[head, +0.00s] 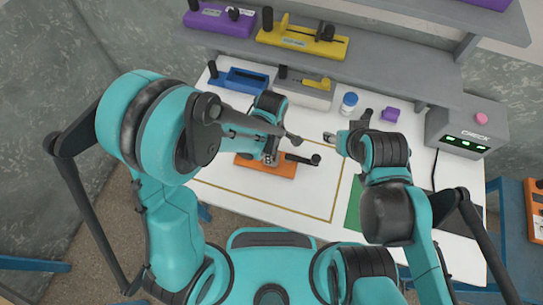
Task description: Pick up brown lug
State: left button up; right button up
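I cannot make out a brown lug; anything that small is too fine to tell or lies behind my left arm. An orange fixture (284,171) lies on the white table, with a black rod and round knob (315,159) at its right end. My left gripper (270,157) is over the left part of this fixture, partly covered by its own arm. Whether it touches or holds anything is not clear. My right gripper (329,136) is above the table, right of and beyond the orange fixture. Its fingers are too small to read.
Blue (240,80) and grey (304,96) fixtures stand at the table's back, beside a white bottle with blue cap (348,103) and a purple block (391,114). A checker box (468,128) stands at right. A shelf (400,68) overhangs the back. The table's front middle is clear.

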pick_arm(q)
jog(key=shift+f, duration=0.35)
grip_shut()
jog(key=shift+r, duration=0.2)
